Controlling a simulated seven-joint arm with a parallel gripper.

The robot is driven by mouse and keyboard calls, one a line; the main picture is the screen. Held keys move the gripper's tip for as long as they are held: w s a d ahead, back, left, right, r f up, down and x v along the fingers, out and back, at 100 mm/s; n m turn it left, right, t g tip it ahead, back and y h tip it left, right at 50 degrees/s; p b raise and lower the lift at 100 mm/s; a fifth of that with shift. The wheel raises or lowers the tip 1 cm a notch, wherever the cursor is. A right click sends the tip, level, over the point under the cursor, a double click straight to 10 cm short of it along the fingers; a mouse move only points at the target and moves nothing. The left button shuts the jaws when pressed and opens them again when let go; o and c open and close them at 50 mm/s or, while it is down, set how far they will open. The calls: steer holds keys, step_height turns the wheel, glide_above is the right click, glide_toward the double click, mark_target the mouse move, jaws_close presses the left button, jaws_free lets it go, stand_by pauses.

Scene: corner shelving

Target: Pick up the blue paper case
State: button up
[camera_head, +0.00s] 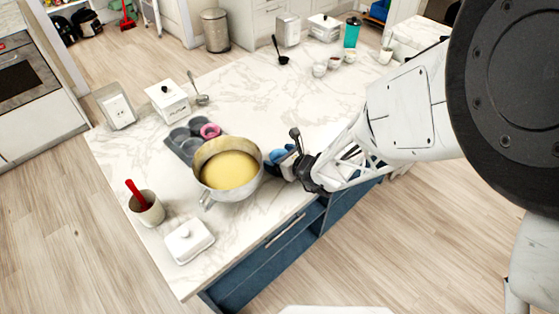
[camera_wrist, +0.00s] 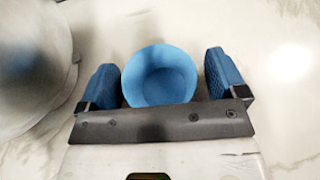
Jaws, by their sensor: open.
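The blue paper case (camera_wrist: 160,76) is a round, open cup on the marble counter. In the wrist view it sits between the two blue finger pads of my gripper (camera_wrist: 168,80). A small gap shows at the right pad, and the left pad is very close to the case; I cannot tell if it touches. In the head view my gripper (camera_head: 284,158) is low over the counter, just right of the pot, and the case (camera_head: 277,155) is mostly hidden by it.
A pot of yellow batter (camera_head: 228,170) stands close on the left; its side also shows in the wrist view (camera_wrist: 35,60). Behind it is a muffin tin (camera_head: 178,148) with a pink case (camera_head: 210,131). A butter dish (camera_head: 189,241) is front left. The counter behind my gripper is clear.

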mark_target(281, 152)
steer(key=c, duration=0.9)
steer(key=shift+r, duration=0.15)
steer(key=shift+c, duration=0.2)
steer(key=shift+r, duration=0.5)
steer(key=shift+s+d+r, duration=0.1)
steer(key=shift+s+r, duration=0.15)
steer(key=shift+r, duration=0.35)
steer(key=shift+s+d+r, duration=0.1)
steer(key=shift+s+r, duration=0.1)
steer(key=shift+r, duration=0.4)
steer(key=s+d, duration=0.1)
steer(key=s, duration=0.3)
steer(key=s+d+r, duration=0.1)
steer(key=s+d, duration=0.1)
steer(key=s, duration=0.3)
steer(key=s+d, duration=0.2)
steer(key=s, duration=0.3)
steer(key=shift+s+d+r, duration=0.1)
steer(key=shift+r, duration=0.1)
